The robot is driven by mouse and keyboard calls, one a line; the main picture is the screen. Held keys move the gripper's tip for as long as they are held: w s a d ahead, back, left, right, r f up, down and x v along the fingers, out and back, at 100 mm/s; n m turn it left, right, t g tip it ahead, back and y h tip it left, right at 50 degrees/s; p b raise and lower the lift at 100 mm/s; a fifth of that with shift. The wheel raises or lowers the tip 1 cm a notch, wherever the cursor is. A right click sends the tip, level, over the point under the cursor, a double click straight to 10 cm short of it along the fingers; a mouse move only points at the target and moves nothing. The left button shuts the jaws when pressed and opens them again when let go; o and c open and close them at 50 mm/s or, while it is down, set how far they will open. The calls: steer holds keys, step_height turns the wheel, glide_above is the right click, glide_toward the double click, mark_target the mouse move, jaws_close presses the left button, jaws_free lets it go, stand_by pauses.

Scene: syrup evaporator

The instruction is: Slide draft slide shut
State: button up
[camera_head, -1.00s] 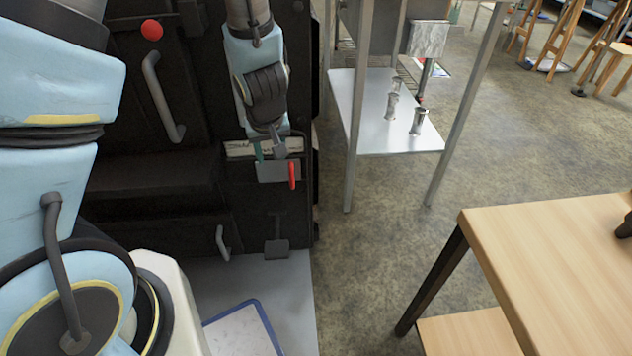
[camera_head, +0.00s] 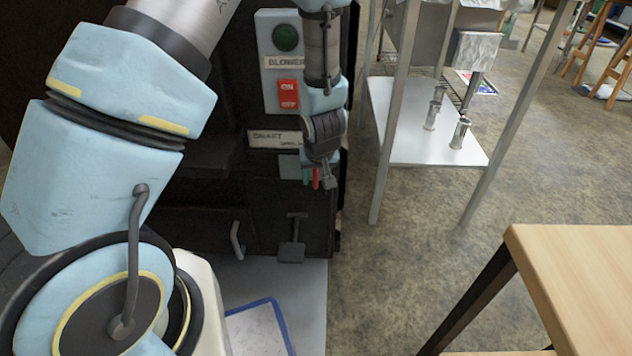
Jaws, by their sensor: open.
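The draft slide (camera_head: 289,168) shows as a small grey plate on the dark evaporator front, just under the white DRAFT label (camera_head: 266,138). Its upright red handle (camera_head: 316,179) is at the plate's right side. My gripper (camera_head: 317,180) is open and points down in front of the slide. In the picture the red handle appears between the teal finger on the left and the grey finger on the right. I cannot tell whether either finger touches it. My wrist hides the right end of the label and part of the slide.
A blower panel (camera_head: 280,60) with a green button and a red ON/OFF switch is above the label. A grey latch plate (camera_head: 291,252) and a curved handle (camera_head: 237,240) are below. A metal stand (camera_head: 400,145) and a wooden table (camera_head: 575,275) are at right, with open floor between.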

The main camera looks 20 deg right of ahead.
steer(key=shift+w+f, duration=0.1)
steer(key=shift+f, duration=0.1)
jaws_close()
stand_by(0.3)
stand_by(1.1)
